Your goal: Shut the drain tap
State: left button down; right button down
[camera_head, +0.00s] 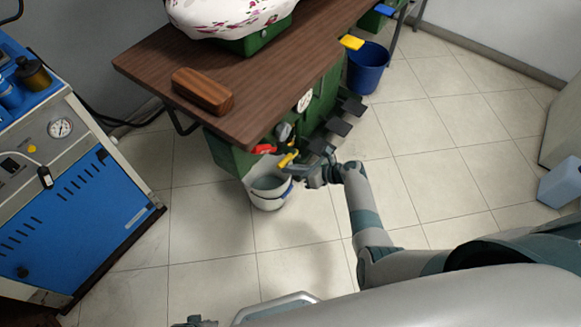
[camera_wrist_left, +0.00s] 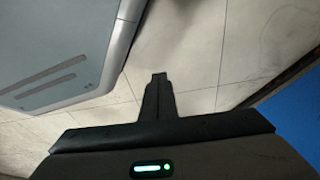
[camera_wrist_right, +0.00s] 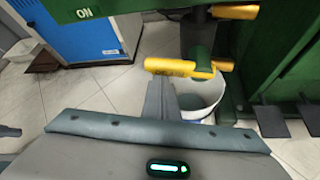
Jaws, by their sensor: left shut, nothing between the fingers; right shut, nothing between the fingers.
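The drain tap's yellow lever (camera_head: 287,160) is low at the front of the green machine, above a white bucket (camera_head: 268,190). In the right wrist view the lever (camera_wrist_right: 180,67) lies crosswise, reaching left from the green valve body (camera_wrist_right: 203,58) over the bucket (camera_wrist_right: 200,98). My right gripper (camera_head: 302,170) is shut and empty beside the tap. In the right wrist view its fingertips (camera_wrist_right: 160,82) are just under the lever's outer end; I cannot tell whether they touch. My left gripper (camera_wrist_left: 159,82) is shut and empty over the floor, away from the tap.
A red handle (camera_head: 263,149) sits close to the tap under the brown tabletop (camera_head: 215,70). Dark pedals (camera_head: 338,127) stick out at right. A blue steam unit (camera_head: 70,200) stands left. A blue bucket (camera_head: 367,68) is behind. Tiled floor in front is clear.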

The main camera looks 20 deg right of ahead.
aim_at(284, 162)
jog(key=r+m+p, duration=0.1)
jog(key=m+g+y+p, duration=0.1)
jog(key=r+m+y+p, duration=0.1)
jog(key=shift+w+d+r, duration=0.35)
pick_arm(q)
jog(key=w+d+t, duration=0.1)
jog(key=w+d+r+t, duration=0.1)
jog(key=d, duration=0.1)
jog(key=shift+w+h, duration=0.3)
jog(key=shift+w, duration=0.05)
pick_arm(e)
jog(key=shift+d+r, duration=0.1)
jog(key=shift+r, duration=0.05)
pick_arm(q)
jog(key=shift+w+d+t, duration=0.1)
jog(key=shift+t, duration=0.2)
